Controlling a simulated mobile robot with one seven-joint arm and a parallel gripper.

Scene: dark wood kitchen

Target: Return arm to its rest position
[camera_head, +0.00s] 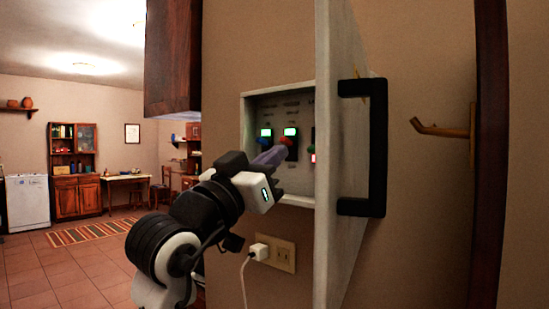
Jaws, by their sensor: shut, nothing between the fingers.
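My gripper (277,156) is shut and empty at the end of my raised arm. Its fingertips are in front of the open wall panel box (247,125), close to its switches; I cannot tell whether they touch anything. A switch with a green light and a red knob (291,137) sits just right of and above the fingertips. Another switch with a green light (266,133) is to their left. A further switch with a red light (312,158) is partly hidden by the open panel door. My gripper hides the lower part of the box.
The open panel door (340,190) with its black handle (378,148) stands out from the wall right of my gripper. A dark wall cabinet (173,60) hangs above left. A socket (284,258) with a plugged white cord is below. Open tiled floor (60,270) lies left.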

